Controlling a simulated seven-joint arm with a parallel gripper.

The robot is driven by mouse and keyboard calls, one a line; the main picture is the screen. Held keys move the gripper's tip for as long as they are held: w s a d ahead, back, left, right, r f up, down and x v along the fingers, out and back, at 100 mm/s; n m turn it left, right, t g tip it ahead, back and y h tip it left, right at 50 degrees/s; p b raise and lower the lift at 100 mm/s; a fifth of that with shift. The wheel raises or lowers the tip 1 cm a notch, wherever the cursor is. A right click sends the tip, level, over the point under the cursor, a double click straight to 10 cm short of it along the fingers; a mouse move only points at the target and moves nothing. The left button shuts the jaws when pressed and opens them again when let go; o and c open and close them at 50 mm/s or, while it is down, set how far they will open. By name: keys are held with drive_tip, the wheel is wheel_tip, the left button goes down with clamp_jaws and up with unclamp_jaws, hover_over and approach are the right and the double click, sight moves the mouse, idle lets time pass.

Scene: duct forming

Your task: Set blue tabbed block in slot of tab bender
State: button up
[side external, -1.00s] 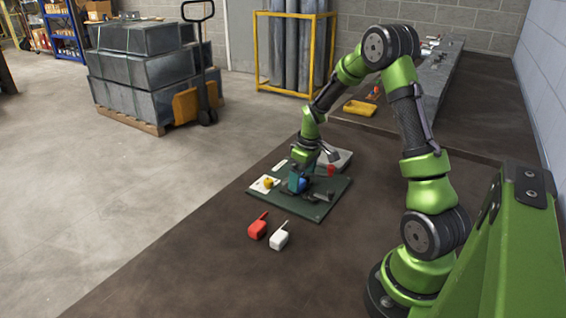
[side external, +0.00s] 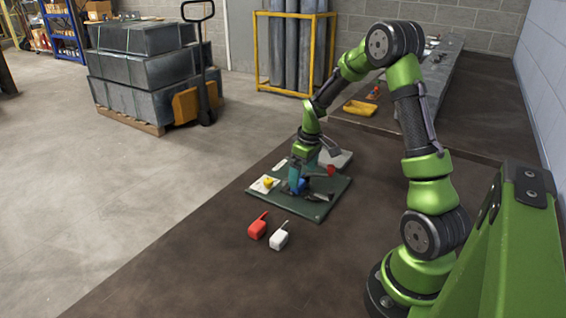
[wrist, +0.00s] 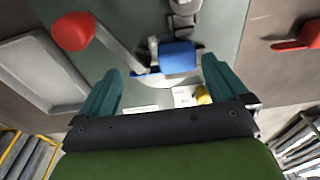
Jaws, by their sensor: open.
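The blue tabbed block (wrist: 178,57) sits at the grey metal tab bender (wrist: 184,20) in the wrist view, its thin tab pointing left. Whether it is fully seated in the slot cannot be told. My gripper (wrist: 161,68) has its teal fingers spread wide, one on each side of the block with gaps showing. In the side view my gripper (side external: 299,186) is low over the green board and partly hides the blue block (side external: 296,188). The bender's lever with its red knob (wrist: 73,32) reaches out to the left in the wrist view.
The green board (side external: 318,212) carries a white card with a yellow piece (side external: 268,182). A red tabbed block (side external: 257,230) and a white tabbed block (side external: 279,240) stand on the bench in front. A grey tray (wrist: 38,72) lies beside the board.

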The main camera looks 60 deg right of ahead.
wheel_tip(320, 180, up, 15)
drive_tip(key=s, duration=0.2)
drive_tip(key=s+a+r+m+t, duration=0.1)
drive_tip(key=s+a+t, duration=0.1)
drive_tip(key=a, duration=0.6)
drive_tip(key=s+a+r+m+t+y, duration=0.1)
drive_tip(key=s+a+r+t, duration=0.1)
drive_tip(key=s+a, duration=0.3)
drive_tip(key=s+a+r+m+t+y, duration=0.1)
drive_tip(key=s+a, duration=0.3)
drive_tip(key=a, duration=0.8)
drive_tip(key=shift+r+m+t, duration=0.4)
drive_tip(key=shift+r+m, duration=0.1)
drive_tip(key=shift+r, duration=0.1)
